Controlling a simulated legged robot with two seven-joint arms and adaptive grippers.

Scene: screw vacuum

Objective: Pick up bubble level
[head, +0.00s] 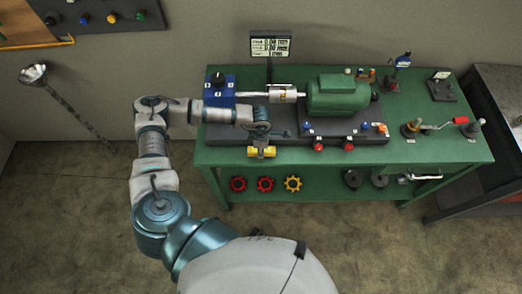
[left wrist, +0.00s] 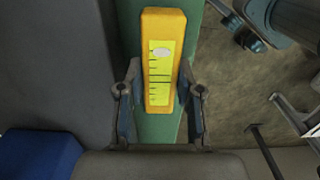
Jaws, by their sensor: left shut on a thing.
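The bubble level (left wrist: 161,70) is a yellow-orange bar with a marked lime scale and a pale bubble spot. In the left wrist view it stands lengthwise between the two fingers of my left gripper (left wrist: 160,100), which is shut on it. In the head view the level (head: 262,152) shows as a small yellow bar at the front edge of the green table, just under my left gripper (head: 262,140). I cannot tell whether it is clear of the table. My right gripper is not in view.
The green table (head: 450,152) carries a green motor (head: 343,95) and a blue block (head: 219,92). Red knobs (head: 319,146) sit at the front of the dark base. A crank with a red handle (head: 437,127) is at the right. Colored handwheels (head: 265,184) are on the lower shelf.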

